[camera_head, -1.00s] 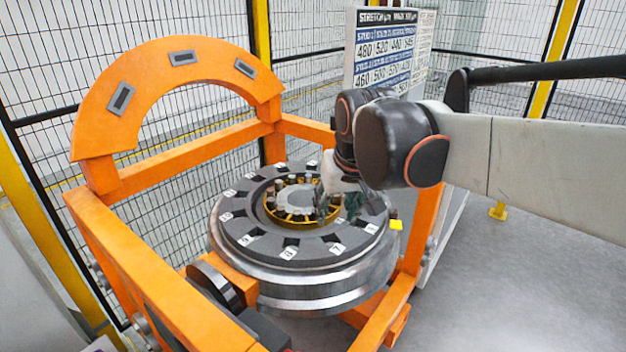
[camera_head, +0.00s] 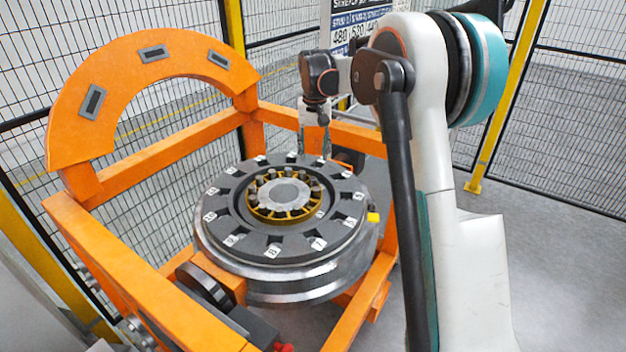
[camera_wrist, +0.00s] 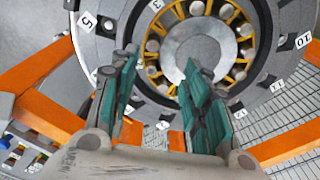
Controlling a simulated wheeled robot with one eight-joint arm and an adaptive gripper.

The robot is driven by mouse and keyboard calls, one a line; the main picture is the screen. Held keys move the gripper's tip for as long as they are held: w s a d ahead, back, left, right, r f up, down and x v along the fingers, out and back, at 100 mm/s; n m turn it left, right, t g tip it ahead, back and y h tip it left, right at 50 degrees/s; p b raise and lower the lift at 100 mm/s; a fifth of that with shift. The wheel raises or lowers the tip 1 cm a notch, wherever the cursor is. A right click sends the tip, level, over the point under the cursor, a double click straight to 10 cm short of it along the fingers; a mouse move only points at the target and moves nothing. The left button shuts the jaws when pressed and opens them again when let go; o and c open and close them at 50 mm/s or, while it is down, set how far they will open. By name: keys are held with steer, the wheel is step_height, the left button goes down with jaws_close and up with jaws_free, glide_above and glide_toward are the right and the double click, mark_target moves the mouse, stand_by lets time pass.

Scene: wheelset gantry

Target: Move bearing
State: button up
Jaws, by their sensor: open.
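The bearing (camera_head: 266,210), a yellow cage with grey rollers around a flat grey hub (camera_head: 286,193), sits in the centre of a dark slotted ring (camera_head: 222,215) on the steel wheel (camera_head: 300,285). White number tags mark the ring. In the wrist view the yellow bearing cage (camera_wrist: 243,70) shows at the top, beyond my fingertips, with part of it cut off. My gripper (camera_wrist: 158,72) is open, with two teal-padded fingers apart and nothing between them. In the head view my gripper (camera_head: 314,138) is above the far side of the ring, apart from the bearing, and small.
An orange frame (camera_head: 150,178) with a raised arch (camera_head: 120,75) surrounds the wheel. A yellow block (camera_head: 373,218) is at the ring's right edge. Wire fencing (camera_head: 290,30) and a number board (camera_head: 352,18) stand behind. Grey floor (camera_head: 560,270) is clear at the right.

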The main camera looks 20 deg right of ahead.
mark_target(316, 188)
steer(key=shift+g, duration=0.3)
steer(key=f, duration=0.5)
steer(key=w+d+f+b, duration=0.1)
steer(key=f, duration=0.4)
steer(key=w+f, duration=0.1)
steer(key=f, duration=0.5)
steer(key=shift+w+d+b, duration=0.15)
steer(key=shift+d+b, duration=0.15)
steer(key=shift+d, duration=0.1)
steer(key=shift+m, duration=0.3)
jaws_close()
